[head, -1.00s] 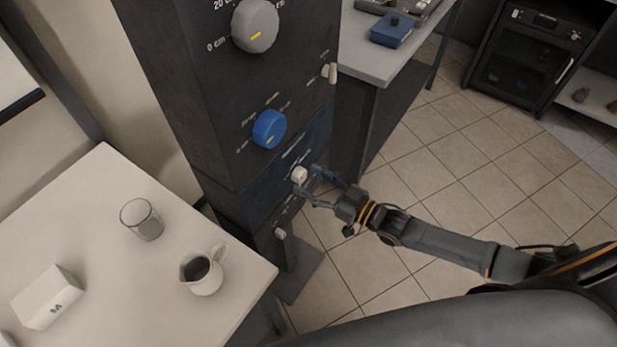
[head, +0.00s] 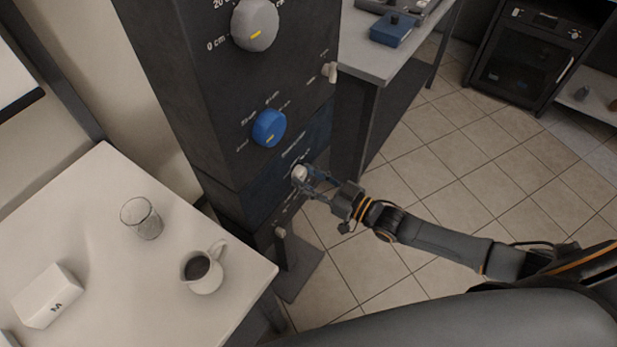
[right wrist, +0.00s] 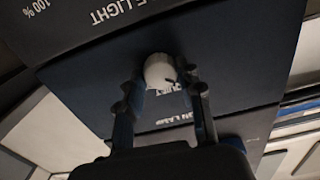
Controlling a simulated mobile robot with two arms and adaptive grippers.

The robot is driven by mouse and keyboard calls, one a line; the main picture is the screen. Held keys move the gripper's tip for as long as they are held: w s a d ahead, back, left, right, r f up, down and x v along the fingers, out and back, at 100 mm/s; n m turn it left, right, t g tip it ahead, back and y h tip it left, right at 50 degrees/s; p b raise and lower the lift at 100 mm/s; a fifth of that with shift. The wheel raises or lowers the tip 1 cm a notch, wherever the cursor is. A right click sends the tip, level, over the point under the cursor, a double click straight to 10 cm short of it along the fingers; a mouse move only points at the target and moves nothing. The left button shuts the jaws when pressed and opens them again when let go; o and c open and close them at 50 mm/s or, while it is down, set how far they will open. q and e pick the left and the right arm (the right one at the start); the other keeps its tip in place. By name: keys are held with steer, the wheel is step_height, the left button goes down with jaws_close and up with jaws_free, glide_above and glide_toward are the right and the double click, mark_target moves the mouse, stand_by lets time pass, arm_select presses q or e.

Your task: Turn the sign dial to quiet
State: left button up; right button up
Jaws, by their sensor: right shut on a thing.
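The sign dial is a small white knob (head: 299,173) on the dark blue panel (head: 262,190) low on the dark column. In the right wrist view the dial (right wrist: 159,69) sits between my fingers, with a small dark mark at its lower right edge. The upside-down label QUIET shows beside it, partly covered by a finger; another label is mostly hidden. My right gripper (head: 306,182) is shut on the dial, and its fingers (right wrist: 160,85) show on both sides of it. My left gripper is not in view.
A blue knob (head: 269,127) and a large grey knob (head: 255,25) sit higher on the column. The white table (head: 110,205) at left holds a glass (head: 141,217), a jug (head: 202,272) and a white box (head: 47,296).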

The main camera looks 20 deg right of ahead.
steer(key=m, duration=0.5)
steer(key=shift+b, duration=0.4)
steer(key=shift+m+b, duration=0.45)
steer(key=shift+m, duration=1.75)
steer(key=o, duration=1.2)
steer(key=shift+c, duration=0.2)
